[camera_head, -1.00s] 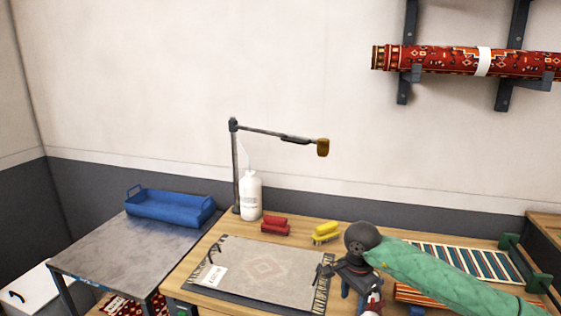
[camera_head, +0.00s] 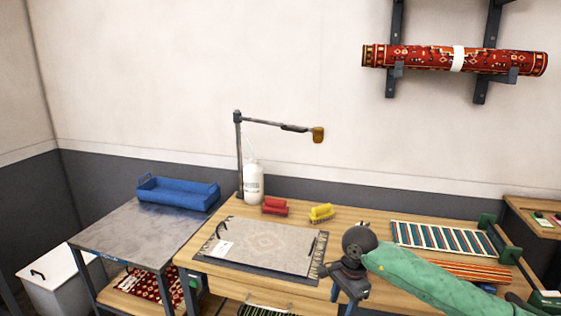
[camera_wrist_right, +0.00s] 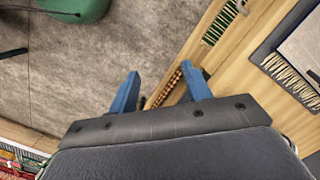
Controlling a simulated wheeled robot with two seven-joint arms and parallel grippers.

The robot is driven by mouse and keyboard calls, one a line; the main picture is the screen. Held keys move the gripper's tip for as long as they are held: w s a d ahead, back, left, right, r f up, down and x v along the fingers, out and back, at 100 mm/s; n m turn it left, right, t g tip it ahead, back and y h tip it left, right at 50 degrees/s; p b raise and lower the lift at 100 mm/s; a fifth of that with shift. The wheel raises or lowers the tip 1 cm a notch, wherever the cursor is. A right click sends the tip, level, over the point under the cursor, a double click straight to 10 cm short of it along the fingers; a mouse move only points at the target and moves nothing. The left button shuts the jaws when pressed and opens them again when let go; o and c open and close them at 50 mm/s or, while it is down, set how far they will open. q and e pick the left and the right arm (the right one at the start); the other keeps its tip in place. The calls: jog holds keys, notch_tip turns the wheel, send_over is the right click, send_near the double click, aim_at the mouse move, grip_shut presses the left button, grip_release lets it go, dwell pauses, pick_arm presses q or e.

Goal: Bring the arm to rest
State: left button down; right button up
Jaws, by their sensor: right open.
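My right arm (camera_head: 430,280), in a green sleeve, comes in from the lower right of the head view. Its dark wrist ends in my right gripper (camera_head: 345,296), which points down by the front edge of the wooden table, right of the grey rug. In the right wrist view my right gripper (camera_wrist_right: 161,90) shows two blue fingers spread apart with nothing held between them. Grey floor and a strip of wood lie beyond the fingers. My left gripper is in neither view.
The wooden table (camera_head: 375,238) holds a grey fringed rug (camera_head: 285,247), red brush (camera_head: 275,206), yellow brush (camera_head: 321,212), white bottle (camera_head: 253,182), lamp-like arm (camera_head: 262,122) and striped rug (camera_head: 445,238). A blue tray (camera_head: 178,193) sits on the grey side table (camera_head: 140,235).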

jog(key=w+a+f+m+t+y, duration=0.1)
jog(key=a+f+m+t+y, duration=0.25)
jog(key=a+m+y, duration=0.5)
jog(key=w+a+f+m+t+y, duration=0.15)
jog(key=a+f+m+y, duration=0.25)
jog(key=a+m+y, duration=0.5)
jog(key=s+d+f+m+t+h, duration=0.2)
jog(key=d+f+m+t+h, duration=0.45)
jog(key=f+m, duration=0.75)
jog(key=s+d+f+m+t+h, duration=0.25)
jog(key=d+f+m+h, duration=0.6)
jog(key=f+m, duration=0.5)
jog(key=s+d+f+m+g+h, duration=0.35)
jog(key=s+f+m, duration=0.25)
jog(key=s+f, duration=0.7)
jog(key=s+f+m+g, duration=0.2)
jog(key=s+f, duration=0.3)
jog(key=s, duration=0.3)
jog(key=s+d+f+m+g, duration=0.1)
jog(key=s+f+m+g, duration=0.1)
jog(key=s+f, duration=0.3)
jog(key=s+f+m+g, duration=0.2)
jog(key=s+f+g, duration=0.2)
jog(key=s, duration=0.7)
jog(key=shift+s+d+f, duration=0.15)
jog(key=shift+s+f, duration=0.15)
jog(key=shift+f, duration=0.15)
jog(key=shift+w+d, duration=0.1)
jog(key=shift+c, duration=0.2)
